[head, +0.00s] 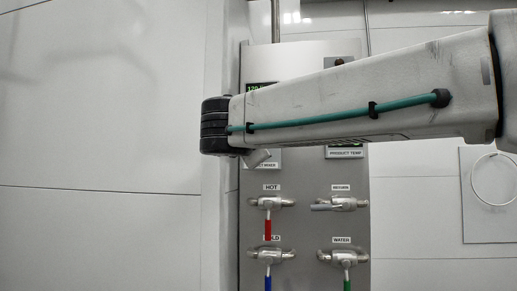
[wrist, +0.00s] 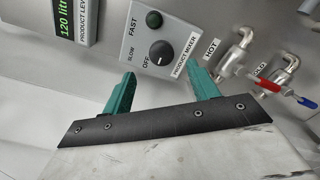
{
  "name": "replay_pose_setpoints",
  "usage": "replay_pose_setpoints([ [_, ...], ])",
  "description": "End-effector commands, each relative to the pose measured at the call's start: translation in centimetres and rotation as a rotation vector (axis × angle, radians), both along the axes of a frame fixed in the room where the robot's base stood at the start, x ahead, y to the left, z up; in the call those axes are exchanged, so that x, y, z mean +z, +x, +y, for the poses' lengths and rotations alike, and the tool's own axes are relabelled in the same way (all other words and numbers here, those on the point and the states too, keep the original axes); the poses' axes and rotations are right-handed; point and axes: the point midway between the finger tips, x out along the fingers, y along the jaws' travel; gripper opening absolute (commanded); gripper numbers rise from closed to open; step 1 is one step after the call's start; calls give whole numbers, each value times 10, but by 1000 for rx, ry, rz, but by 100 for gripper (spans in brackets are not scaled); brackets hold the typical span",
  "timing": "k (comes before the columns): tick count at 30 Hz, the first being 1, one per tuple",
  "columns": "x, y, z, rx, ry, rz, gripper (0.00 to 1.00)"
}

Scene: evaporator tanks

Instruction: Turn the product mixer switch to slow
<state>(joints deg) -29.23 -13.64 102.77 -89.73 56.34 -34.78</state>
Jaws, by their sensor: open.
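The product mixer switch, a round black knob (wrist: 161,53), sits on a grey box (wrist: 190,42) in the wrist view. The knob's pointer is too small to read surely. My gripper (wrist: 162,74) is open and empty, its two green fingers spread below the box, one toward each side of the knob. The fingers appear apart from the knob. In the head view my arm hides the knob; only part of the mixer label (head: 265,165) shows.
A product level display (wrist: 76,22) is left of the box. The hot valve with a red handle (head: 268,228), cold valve with a blue handle (head: 268,283) and water valve with a green handle (head: 347,285) are below. The white wall left of the panel is clear.

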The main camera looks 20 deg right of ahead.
Motion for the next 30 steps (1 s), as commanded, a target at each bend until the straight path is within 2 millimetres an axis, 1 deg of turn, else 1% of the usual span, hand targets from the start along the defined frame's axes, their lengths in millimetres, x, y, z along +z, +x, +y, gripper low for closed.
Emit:
replay_pose_setpoints([
  [9,-2,42,-24,-6,2,3,59],
  [13,-2,57,-31,-6,3,4,59],
  [18,-1,65,-35,-4,3,2,59],
  [25,-1,66,-35,-3,5,2,59],
  [26,-1,66,-35,-3,5,2,54],
  [27,-1,66,-35,-3,5,2,43],
  [29,-1,66,-35,-3,5,2,26],
  [30,-1,66,-35,-3,5,2,15],
])
